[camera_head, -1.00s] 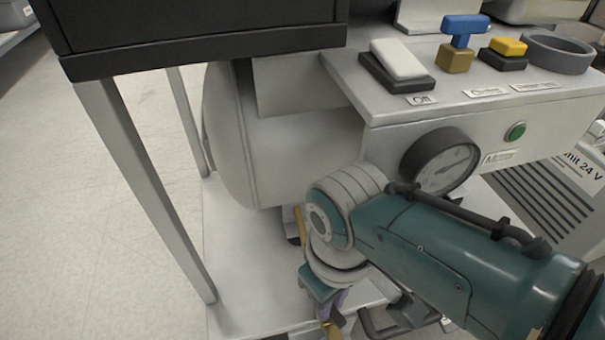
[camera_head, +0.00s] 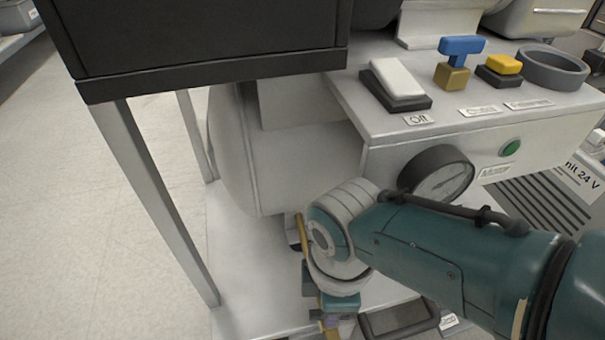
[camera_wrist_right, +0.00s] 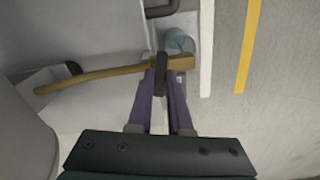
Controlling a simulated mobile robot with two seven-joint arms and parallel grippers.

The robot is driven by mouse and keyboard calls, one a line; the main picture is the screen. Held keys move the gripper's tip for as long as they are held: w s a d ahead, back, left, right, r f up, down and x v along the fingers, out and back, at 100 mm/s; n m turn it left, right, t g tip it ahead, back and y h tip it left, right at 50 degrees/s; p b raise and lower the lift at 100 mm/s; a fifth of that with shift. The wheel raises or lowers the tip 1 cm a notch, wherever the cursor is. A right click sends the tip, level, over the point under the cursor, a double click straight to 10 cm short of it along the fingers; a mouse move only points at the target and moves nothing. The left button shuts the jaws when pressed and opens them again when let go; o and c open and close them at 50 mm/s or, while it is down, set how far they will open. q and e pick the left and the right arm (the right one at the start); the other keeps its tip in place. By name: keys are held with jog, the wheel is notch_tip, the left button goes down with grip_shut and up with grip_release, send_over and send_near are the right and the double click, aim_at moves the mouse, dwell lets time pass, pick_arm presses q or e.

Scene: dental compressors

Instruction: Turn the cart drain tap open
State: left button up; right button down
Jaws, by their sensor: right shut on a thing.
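The cart drain tap shows in the right wrist view as a long tan, brass-coloured pipe (camera_wrist_right: 95,78) ending in a block near the cart edge. A short black handle (camera_wrist_right: 161,76) crosses it near that end. My right gripper (camera_wrist_right: 162,82), with purple fingers, is shut with the black handle between its fingertips. In the head view part of the tan pipe (camera_head: 301,235) shows left of my right wrist; the arm hides most of the tap, and the fingers (camera_head: 331,323) are near the bottom edge. My left gripper is not in view.
A blue-grey round vessel (camera_wrist_right: 178,41) lies beyond the pipe's end. The pressure gauge (camera_head: 437,176) and control panel (camera_head: 470,108) sit above my right arm. A black box on metal legs (camera_head: 205,55) stands at left. Open floor (camera_head: 60,200) lies further left.

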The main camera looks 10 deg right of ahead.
jog(key=shift+n, duration=1.3)
jog(key=c, duration=0.8)
grip_release()
jog(key=shift+c, duration=0.2)
